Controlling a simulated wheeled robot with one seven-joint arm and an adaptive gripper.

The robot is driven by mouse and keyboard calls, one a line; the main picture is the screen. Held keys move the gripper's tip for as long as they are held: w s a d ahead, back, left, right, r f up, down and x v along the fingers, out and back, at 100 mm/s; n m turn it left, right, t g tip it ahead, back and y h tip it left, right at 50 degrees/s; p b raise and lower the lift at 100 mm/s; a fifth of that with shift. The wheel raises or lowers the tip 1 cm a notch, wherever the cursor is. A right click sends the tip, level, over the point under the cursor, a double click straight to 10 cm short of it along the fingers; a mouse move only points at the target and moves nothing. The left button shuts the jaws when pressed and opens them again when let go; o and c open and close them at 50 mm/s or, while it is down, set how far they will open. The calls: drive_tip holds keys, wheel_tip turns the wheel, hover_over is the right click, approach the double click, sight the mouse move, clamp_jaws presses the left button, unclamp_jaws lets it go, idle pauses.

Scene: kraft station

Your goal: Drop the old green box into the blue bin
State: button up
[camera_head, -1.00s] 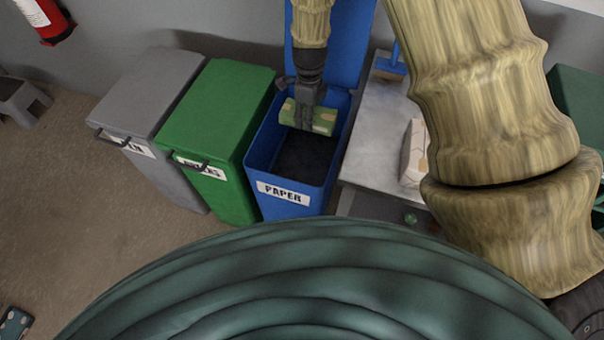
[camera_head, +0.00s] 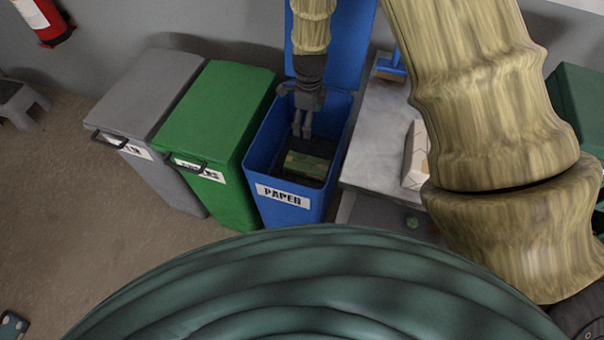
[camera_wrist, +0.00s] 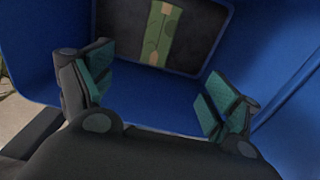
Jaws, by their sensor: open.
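The green box (camera_head: 306,166) with a tan band lies inside the blue bin (camera_head: 318,196), which is labelled PAPER and has its lid raised at the back. In the wrist view the box (camera_wrist: 151,40) shows down on the bin's dark floor, with blue walls (camera_wrist: 262,40) around it. My gripper (camera_head: 302,130) hangs over the open bin, above the box and apart from it. Its fingers (camera_wrist: 155,90) are spread wide with nothing between them.
A green closed bin (camera_head: 218,120) and a grey closed bin (camera_head: 150,90) stand to the left. A grey table (camera_head: 375,150) to the right holds a pale box (camera_head: 415,155) and a blue-handled brush (camera_head: 391,68). My arm covers the right side.

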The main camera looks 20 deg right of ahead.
drive_tip(key=shift+r, duration=0.1)
wheel_tip(320, 180, up, 12)
idle(0.5)
idle(0.5)
